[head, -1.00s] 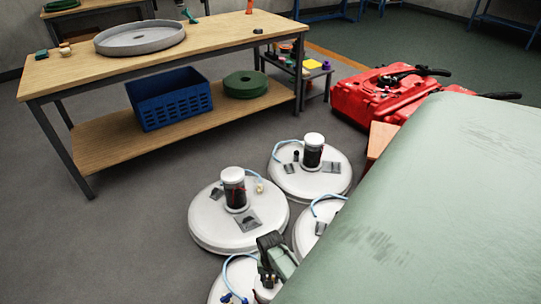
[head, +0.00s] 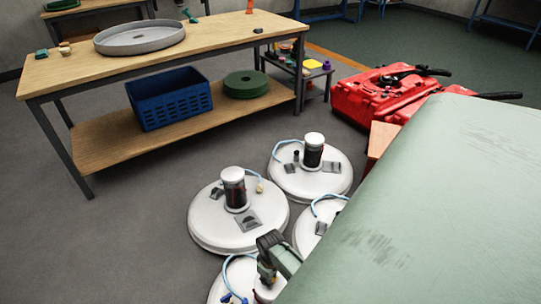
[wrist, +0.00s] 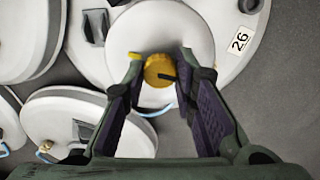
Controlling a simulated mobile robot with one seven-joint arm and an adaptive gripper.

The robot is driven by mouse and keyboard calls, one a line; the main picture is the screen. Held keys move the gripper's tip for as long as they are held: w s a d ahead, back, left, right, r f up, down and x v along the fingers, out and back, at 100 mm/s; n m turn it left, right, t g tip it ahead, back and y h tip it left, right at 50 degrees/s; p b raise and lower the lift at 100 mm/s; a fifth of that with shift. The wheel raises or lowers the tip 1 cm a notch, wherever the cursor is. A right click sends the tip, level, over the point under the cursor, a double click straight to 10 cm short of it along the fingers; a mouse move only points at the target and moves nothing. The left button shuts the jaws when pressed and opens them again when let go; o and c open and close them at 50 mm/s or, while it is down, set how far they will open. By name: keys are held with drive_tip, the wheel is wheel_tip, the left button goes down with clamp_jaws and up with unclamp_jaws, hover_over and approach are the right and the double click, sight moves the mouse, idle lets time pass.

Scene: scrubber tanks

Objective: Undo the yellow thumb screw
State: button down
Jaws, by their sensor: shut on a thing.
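The yellow thumb screw (wrist: 158,70) sits in the wrist view on top of a white round cap (wrist: 196,38). A dark mark shows on its face. My gripper (wrist: 162,76) has one finger on each side of the screw and is shut on it. In the head view, my gripper (head: 268,262) is low at the bottom centre, over a white tank (head: 224,290) at the frame's lower edge. The screw cannot be made out there.
Other white tanks (head: 212,225) with dark, white-capped columns and blue hoses stand close by. A wooden workbench (head: 100,68) with a blue crate (head: 170,98) stands behind. Red machines (head: 365,98) stand right.

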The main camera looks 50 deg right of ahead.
drive_tip(key=n, duration=0.4)
drive_tip(key=shift+s+f+n, duration=0.1)
drive_tip(key=shift+f+n, duration=0.1)
drive_tip(key=shift+n, duration=0.1)
drive_tip(key=n+b, duration=0.1)
drive_tip(key=n, duration=0.3)
drive_tip(key=shift+n, duration=0.3)
drive_tip(key=n, duration=0.4)
drive_tip(key=shift+n+b, duration=0.3)
drive_tip(key=shift+n, duration=1.8)
drive_tip(key=c, duration=1.3)
unclamp_jaws()
drive_tip(key=shift+r, duration=0.1)
wheel_tip(320, 180, up, 12)
